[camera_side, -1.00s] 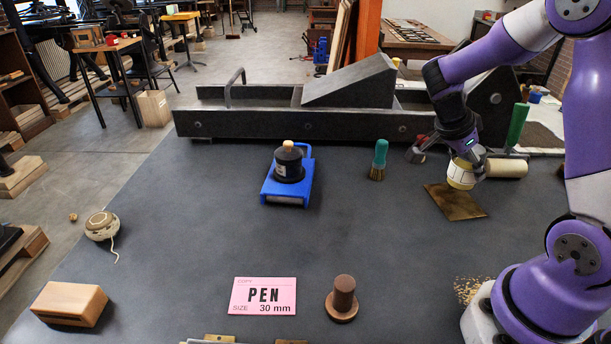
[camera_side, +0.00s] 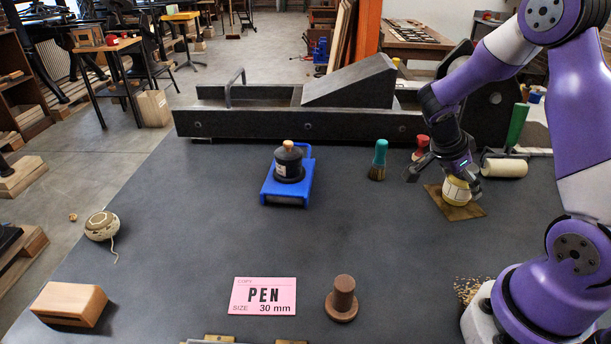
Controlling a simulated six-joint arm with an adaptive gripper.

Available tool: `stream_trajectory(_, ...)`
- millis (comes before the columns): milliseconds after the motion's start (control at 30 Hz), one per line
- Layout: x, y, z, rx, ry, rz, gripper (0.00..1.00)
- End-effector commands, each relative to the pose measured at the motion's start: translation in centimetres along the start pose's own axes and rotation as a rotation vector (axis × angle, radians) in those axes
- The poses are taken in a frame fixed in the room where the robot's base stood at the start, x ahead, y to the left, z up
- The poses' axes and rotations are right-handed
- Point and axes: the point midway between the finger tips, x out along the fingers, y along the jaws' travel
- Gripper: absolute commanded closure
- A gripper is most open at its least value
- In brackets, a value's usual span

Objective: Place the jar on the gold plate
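The cream jar (camera_side: 456,191) stands upright on the gold plate (camera_side: 471,212) at the right of the table. The plate lies flat, and part of it is hidden by the jar. My gripper (camera_side: 444,180) is just above and around the jar's top. Its fingers are spread, and the left one is clearly apart from the jar. The right finger is close beside the jar; whether it touches cannot be told.
A brush with a teal handle (camera_side: 379,160) and a red-topped object (camera_side: 421,148) stand left of my gripper. A roller (camera_side: 504,166) lies to the right. A blue stand with a black bottle (camera_side: 289,173) is mid-table. The table's centre is clear.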

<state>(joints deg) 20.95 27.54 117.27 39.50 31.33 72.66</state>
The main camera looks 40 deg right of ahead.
Motion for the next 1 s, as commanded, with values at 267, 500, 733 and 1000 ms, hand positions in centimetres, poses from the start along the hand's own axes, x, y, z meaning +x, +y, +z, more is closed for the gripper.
stream_trajectory(267,-0.3,0.0,-0.2,0.001,0.0,-0.002,0.0)
stream_trajectory(500,-4.6,-0.2,-0.1,0.0,0.001,-0.009,0.0)
stream_trajectory(733,-9.7,-0.1,-0.1,0.0,-0.003,-0.006,0.0)
stream_trajectory(1000,-12.9,0.1,0.0,-0.076,-0.029,-0.036,0.0)
